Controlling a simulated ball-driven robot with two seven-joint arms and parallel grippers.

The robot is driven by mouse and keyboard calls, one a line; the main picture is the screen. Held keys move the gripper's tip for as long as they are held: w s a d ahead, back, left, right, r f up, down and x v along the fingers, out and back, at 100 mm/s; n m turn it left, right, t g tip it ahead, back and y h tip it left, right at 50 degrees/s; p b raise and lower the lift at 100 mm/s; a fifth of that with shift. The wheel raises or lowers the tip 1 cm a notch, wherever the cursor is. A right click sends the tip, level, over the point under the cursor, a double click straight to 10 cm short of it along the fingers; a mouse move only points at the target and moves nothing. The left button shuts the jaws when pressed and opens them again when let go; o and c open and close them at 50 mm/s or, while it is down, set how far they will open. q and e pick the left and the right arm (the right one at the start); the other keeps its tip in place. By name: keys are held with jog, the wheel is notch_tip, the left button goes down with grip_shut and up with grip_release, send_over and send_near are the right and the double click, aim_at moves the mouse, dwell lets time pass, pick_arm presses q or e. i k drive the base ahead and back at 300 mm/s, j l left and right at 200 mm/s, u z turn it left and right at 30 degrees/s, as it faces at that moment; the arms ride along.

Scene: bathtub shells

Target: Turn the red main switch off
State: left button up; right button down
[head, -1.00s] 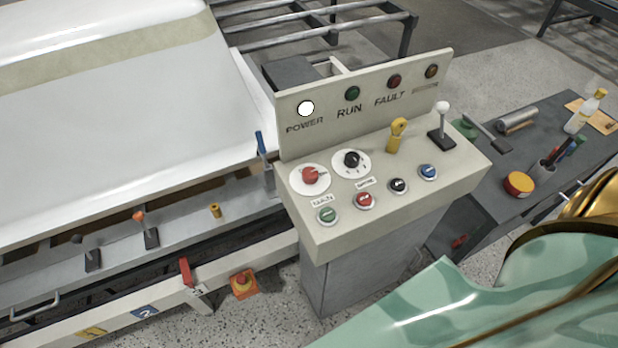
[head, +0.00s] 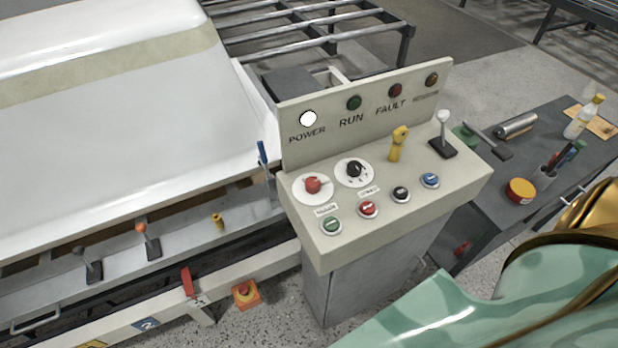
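The red main switch (head: 312,185) is a red rotary knob on a round white plate, at the left of the sloped top of the control console (head: 330,250). A small label, too blurred to read now, sits below it. The white POWER lamp (head: 308,119) on the upright panel above it is lit. The RUN lamp (head: 354,103) and FAULT lamp (head: 395,90) look dark. Neither of my grippers shows in the head view; nothing touches the switch.
Beside the switch is a black rotary knob (head: 354,169). Several push buttons, a yellow key-like handle (head: 398,143) and a white-knobbed lever (head: 443,133) share the console. A dark bench (head: 490,205) with bottle and tools stands right. The white tub shell (head: 120,130) lies left.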

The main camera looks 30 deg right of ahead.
aim_at(313, 184)
jog(key=j+z, duration=0.25)
jog(key=z, duration=0.2)
jog(key=j+z, duration=0.4)
jog(key=i+l, duration=0.05)
jog(key=l, duration=0.05)
